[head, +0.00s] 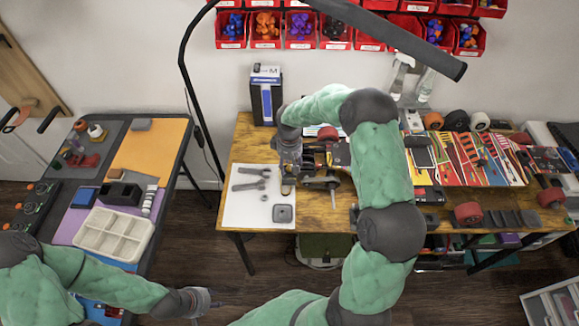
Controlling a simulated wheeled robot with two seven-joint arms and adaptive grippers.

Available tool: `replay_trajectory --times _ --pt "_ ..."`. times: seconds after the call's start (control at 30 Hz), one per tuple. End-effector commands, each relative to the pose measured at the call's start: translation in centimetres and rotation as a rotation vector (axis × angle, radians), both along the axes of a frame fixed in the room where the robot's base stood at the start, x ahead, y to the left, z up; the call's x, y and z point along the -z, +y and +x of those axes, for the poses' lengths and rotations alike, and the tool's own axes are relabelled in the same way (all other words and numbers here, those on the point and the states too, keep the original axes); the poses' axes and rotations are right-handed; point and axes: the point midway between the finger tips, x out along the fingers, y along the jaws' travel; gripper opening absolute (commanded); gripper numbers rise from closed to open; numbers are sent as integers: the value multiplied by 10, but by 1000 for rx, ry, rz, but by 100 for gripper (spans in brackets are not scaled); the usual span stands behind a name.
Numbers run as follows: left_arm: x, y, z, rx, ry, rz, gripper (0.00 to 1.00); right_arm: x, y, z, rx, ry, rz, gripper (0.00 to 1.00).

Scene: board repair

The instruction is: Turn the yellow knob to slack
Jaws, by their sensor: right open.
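I cannot make out a yellow knob; it may be hidden behind my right arm and gripper or too small to tell. My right gripper (288,188) points down over the front left part of the wooden workbench (342,213), and it is open. It is beside a dark metal device (322,178) on the bench, partly covered by my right arm. I cannot tell whether they touch. My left gripper (208,301) is low at the bottom, over the floor between the two tables. Its fingers are too small to tell open from shut.
A white mat (240,209) holds wrenches (250,185) and a square grey part (283,213). Several striped boards (470,158) and wheels lie to the right. A side table with a white divided tray (114,234) stands left. A lamp pole (183,75) rises behind the bench.

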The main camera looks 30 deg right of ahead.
Motion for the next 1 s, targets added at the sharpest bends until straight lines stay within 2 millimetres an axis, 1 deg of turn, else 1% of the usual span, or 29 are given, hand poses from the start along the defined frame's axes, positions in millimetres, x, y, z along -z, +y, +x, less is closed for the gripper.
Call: replay_trajectory --times 0.1,0.37,0.4,0.47,0.5,0.57,0.83,1.0 --pt "1 0 0 0 0 0 37 6 0 0 0 1 0 50" --pt "1 0 0 0 0 0 37 6 0 0 0 0 0 50" --pt "1 0 0 0 0 0 37 6 0 0 0 0 0 44" --pt "1 0 0 0 0 0 37 6 0 0 0 0 0 27" --pt "1 0 0 0 0 0 37 6 0 0 0 0 0 16" --pt "1 0 0 0 0 0 37 6 0 0 0 0 0 0" --pt "1 0 0 0 0 0 37 6 0 0 10 0 0 0" --pt "4 0 0 0 0 0 37 6 0 0 67 -1 0 0"
